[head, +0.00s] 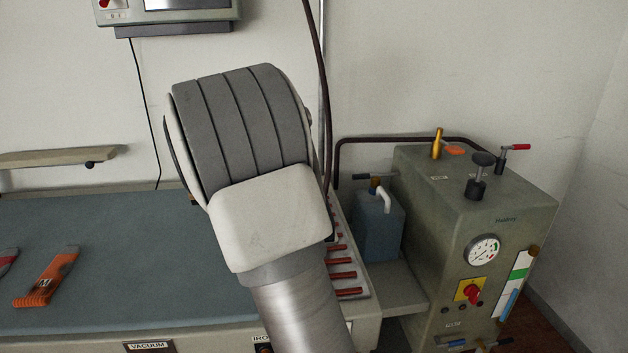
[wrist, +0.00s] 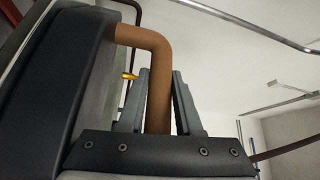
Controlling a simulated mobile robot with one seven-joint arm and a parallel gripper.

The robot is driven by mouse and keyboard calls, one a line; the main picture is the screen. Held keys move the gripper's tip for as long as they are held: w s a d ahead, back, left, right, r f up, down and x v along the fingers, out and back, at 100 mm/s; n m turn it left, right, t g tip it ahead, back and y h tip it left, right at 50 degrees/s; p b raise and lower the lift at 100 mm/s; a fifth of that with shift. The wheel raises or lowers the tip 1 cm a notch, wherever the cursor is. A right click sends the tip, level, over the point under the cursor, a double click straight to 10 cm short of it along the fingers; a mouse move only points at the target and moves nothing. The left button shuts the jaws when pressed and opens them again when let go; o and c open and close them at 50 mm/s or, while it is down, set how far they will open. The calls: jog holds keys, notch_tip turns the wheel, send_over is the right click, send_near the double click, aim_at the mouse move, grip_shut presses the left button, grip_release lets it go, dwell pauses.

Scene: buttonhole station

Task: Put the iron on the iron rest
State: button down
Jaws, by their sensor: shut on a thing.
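My gripper (wrist: 160,98) is shut on the brown bent handle of the iron (wrist: 150,42) in the wrist view, one finger on each side of it. The iron's dark body fills the left of that view. In the head view my arm hides the gripper and the iron. The iron rest (head: 348,293), a pale plate with several red-brown bars, lies at the right end of the blue-topped ironing table (head: 130,240). My arm covers part of its left side.
A grey-green boiler (head: 480,210) with gauge and valves stands right of the table. A blue container (head: 378,228) stands between the rest and boiler. A dark hose (head: 321,70) hangs behind my arm. An orange-labelled item (head: 48,277) lies on the table's left.

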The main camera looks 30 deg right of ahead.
jog(key=shift+f+b, duration=0.4)
jog(key=shift+f, duration=1.3)
jog(key=shift+f+b, duration=0.2)
jog(key=shift+b, duration=0.1)
jog(key=c, duration=0.6)
grip_release()
jog(key=shift+f, duration=0.15)
